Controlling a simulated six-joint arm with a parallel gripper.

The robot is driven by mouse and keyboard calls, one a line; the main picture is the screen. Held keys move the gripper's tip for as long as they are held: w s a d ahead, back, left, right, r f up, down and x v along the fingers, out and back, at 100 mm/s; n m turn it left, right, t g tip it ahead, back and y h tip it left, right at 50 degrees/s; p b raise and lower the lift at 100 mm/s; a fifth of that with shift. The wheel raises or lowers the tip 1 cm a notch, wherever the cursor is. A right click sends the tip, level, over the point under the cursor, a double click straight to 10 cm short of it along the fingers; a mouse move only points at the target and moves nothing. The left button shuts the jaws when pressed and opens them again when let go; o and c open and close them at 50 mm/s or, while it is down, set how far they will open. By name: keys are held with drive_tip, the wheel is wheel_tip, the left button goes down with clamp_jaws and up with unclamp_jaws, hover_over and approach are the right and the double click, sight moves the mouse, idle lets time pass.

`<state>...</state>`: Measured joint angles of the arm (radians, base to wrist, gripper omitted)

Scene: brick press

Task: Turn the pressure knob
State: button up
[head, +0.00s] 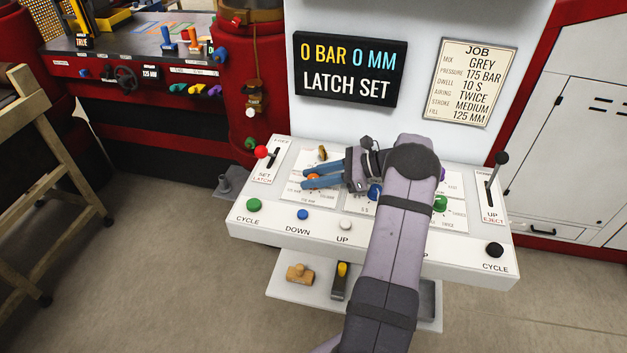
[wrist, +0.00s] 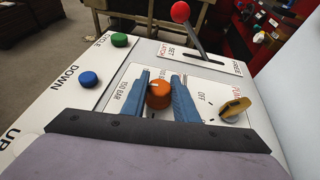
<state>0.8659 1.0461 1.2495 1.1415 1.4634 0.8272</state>
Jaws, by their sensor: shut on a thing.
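The pressure knob is the round orange knob (wrist: 158,96), on a white dial plate with a "150 BAR" mark printed beside it. My gripper (wrist: 160,90) has its two blue fingers on either side of the knob and is shut on it. A small pale mark shows on the knob's upper edge; which value it points to I cannot tell. In the head view the orange knob (head: 313,177) shows only partly between the fingers. The display (head: 347,70) reads 0 BAR, 0 MM, LATCH SET. The job card (head: 478,82) lists pressure 175 BAR.
A yellow pump knob (wrist: 235,108) is close beside my right finger, near "OFF". The red-tipped latch lever (wrist: 181,12) stands beyond. Green (wrist: 119,40) and blue (wrist: 88,79) buttons lie to the left. My arm covers much of the panel's middle in the head view.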

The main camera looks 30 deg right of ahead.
drive_tip(key=shift+w+n+g+y+b, duration=0.1)
drive_tip(key=shift+n+g+y+b, duration=0.6)
drive_tip(key=shift+n+g+b, duration=0.4)
drive_tip(key=shift+r+n+g+b, duration=0.1)
drive_tip(key=shift+n+g+b, duration=0.3)
drive_tip(key=shift+g, duration=0.2)
drive_tip(key=o, duration=1.1)
drive_tip(key=shift+c, duration=0.2)
wheel_tip(320, 180, up, 10)
drive_tip(key=shift+b, duration=0.8)
